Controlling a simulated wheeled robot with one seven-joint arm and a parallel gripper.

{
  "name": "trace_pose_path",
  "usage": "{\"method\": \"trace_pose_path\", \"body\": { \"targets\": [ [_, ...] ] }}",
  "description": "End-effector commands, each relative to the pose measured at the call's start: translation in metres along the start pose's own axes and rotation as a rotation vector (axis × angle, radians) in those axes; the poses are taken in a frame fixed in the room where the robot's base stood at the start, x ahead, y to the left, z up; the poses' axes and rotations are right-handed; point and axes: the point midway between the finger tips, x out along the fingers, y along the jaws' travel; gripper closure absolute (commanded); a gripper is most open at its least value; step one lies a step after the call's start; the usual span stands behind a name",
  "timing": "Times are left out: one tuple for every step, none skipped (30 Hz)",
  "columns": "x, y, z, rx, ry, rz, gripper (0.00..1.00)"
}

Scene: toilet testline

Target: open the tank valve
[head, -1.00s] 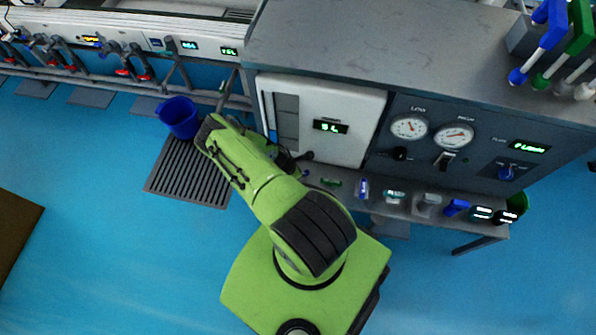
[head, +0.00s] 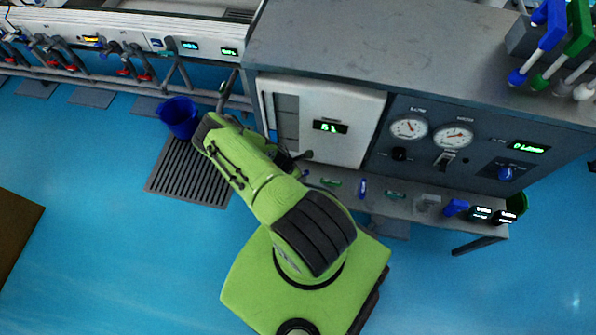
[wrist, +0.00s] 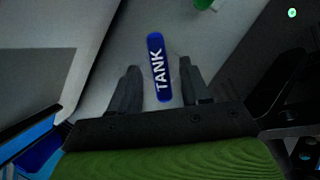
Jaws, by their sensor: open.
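In the wrist view, the tank valve's blue handle (wrist: 157,68), a narrow bar marked TANK, lies lengthwise between the two dark fingers of my gripper (wrist: 159,65). My gripper is open, with a visible gap between each finger and the handle. The handle's far end reaches past the fingertips. I cannot tell how deep the fingers are around it. In the head view, my green arm covers the area in front of the white panel (head: 345,150), and the fingers cannot be made out.
A grey cabinet with gauges (head: 453,136) stands beside the panel. Below it, a shelf (head: 400,206) carries small coloured items. A blue bucket (head: 178,117) stands by a dark floor grate (head: 188,172).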

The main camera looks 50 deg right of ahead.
Motion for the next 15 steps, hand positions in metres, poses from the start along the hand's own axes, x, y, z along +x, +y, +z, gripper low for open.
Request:
{"method": "trace_pose_path", "body": {
  "targets": [
    [-0.015,0.001,0.001,-0.001,0.0,0.002,0.53],
    [-0.023,0.001,0.001,-0.001,0.001,0.003,0.53],
    [-0.035,0.001,0.002,0.0,0.0,0.003,0.53],
    [-0.044,0.002,0.002,-0.001,0.001,0.004,0.53],
    [-0.053,0.001,0.002,-0.001,0.001,0.003,0.53],
    [-0.065,0.001,0.002,0.0,0.001,0.003,0.53],
    [-0.073,0.002,0.001,-0.001,0.002,0.004,0.53],
    [-0.082,0.001,0.001,-0.001,0.002,0.003,0.53],
    [-0.093,0.001,0.001,0.0,0.002,0.003,0.53],
    [-0.102,0.001,0.001,0.0,0.002,0.004,0.53],
    [-0.109,0.001,0.001,-0.001,0.002,0.004,0.53],
    [-0.119,0.002,0.001,0.0,0.002,0.004,0.53],
    [-0.125,0.001,0.001,0.0,0.002,0.004,0.53],
    [-0.131,0.001,0.001,0.0,0.002,0.004,0.53],
    [-0.137,0.001,0.001,0.0,0.002,0.004,0.53]
  ]
}}
